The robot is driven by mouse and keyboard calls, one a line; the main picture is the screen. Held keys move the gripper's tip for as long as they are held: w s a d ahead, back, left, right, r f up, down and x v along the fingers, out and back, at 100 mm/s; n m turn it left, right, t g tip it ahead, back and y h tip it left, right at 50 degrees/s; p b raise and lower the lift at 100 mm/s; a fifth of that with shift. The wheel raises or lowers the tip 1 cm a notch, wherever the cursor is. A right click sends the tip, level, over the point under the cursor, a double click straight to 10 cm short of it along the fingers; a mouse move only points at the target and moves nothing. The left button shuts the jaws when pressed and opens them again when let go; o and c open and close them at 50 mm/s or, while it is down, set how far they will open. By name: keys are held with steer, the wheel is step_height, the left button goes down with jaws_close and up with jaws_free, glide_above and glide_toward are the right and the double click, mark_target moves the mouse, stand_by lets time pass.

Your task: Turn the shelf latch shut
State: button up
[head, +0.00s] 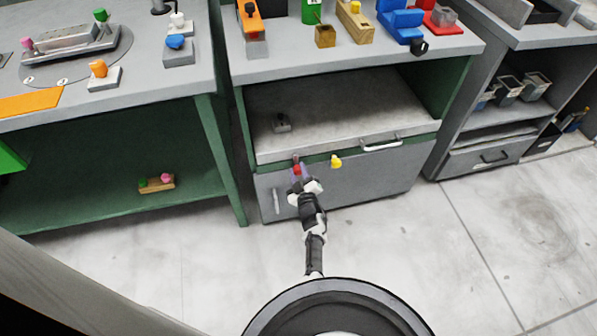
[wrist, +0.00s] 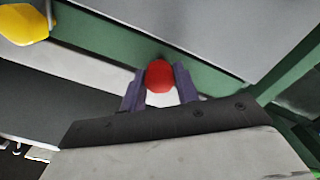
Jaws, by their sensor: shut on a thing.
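Two small knobs sit on the green rail under the pull-out shelf, a red knob (head: 297,170) and a yellow knob (head: 336,161) to its right. I cannot tell from their looks which is the shelf latch. My gripper (head: 298,172) reaches the red knob from the front. In the wrist view its two purple fingers (wrist: 160,88) are shut on the sides of the red knob (wrist: 160,76), and the knob's base is partly hidden. The yellow knob (wrist: 25,24) stands clear at the upper left of the wrist view.
Below is a cabinet front with an upright handle (head: 277,202). A green table leg (head: 222,160) stands close on the left. The floor (head: 400,250) in front is clear.

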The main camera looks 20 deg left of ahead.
steer(key=shift+r+m, duration=0.15)
steer(key=shift+m, duration=0.25)
steer(key=o, duration=1)
steer(key=shift+c, duration=0.2)
steer(key=p+v, duration=0.2)
steer(key=v, duration=1.1)
steer(key=shift+s+d, duration=0.25)
steer(key=shift+s, duration=0.05)
